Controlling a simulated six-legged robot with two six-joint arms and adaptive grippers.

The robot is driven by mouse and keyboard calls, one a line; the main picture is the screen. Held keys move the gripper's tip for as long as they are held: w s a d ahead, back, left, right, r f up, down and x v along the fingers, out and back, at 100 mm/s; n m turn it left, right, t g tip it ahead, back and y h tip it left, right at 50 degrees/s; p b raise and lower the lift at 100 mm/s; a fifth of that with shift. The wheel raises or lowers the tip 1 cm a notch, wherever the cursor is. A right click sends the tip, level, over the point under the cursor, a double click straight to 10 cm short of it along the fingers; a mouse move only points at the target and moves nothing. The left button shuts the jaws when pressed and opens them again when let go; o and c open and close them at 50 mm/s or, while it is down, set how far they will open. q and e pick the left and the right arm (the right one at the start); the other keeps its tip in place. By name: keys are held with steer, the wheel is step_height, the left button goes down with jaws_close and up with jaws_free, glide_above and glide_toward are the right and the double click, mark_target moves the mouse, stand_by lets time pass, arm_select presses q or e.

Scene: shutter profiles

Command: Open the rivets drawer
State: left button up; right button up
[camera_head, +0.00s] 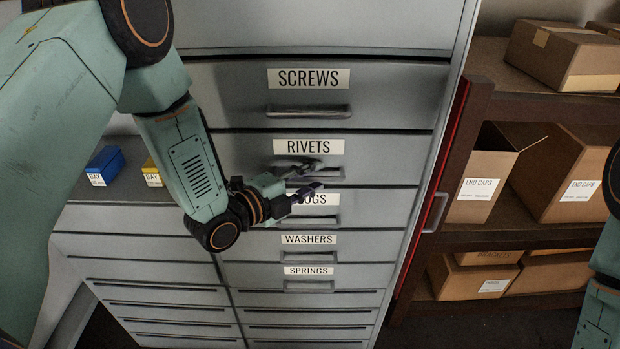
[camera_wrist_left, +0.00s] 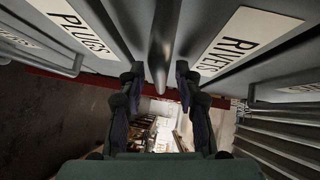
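The rivets drawer (camera_head: 385,155) is in the grey cabinet in the head view, below the screws drawer (camera_head: 400,95). Its front looks flush with its neighbours, so it appears shut. My left gripper (camera_head: 308,178) is at its handle (camera_head: 330,173) and hides part of it. In the left wrist view my left gripper (camera_wrist_left: 160,80) is open. The handle (camera_wrist_left: 163,45) lies between the two fingertips, with a gap visible on the left side; contact on the right side is unclear. The RIVETS label (camera_wrist_left: 243,38) is right of it. My right gripper is not in view.
The plugs drawer (camera_head: 370,203), partly hidden label, is just below, then washers (camera_head: 370,243) and springs (camera_head: 360,275). A red-edged shelf (camera_head: 480,105) with cardboard boxes (camera_head: 565,55) stands to the right. A blue bin (camera_head: 105,165) sits on the counter at left.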

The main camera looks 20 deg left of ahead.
arm_select(q)
steer(key=shift+d, duration=0.25)
steer(key=shift+c, duration=1.2)
steer(key=shift+a, duration=0.15)
jaws_close()
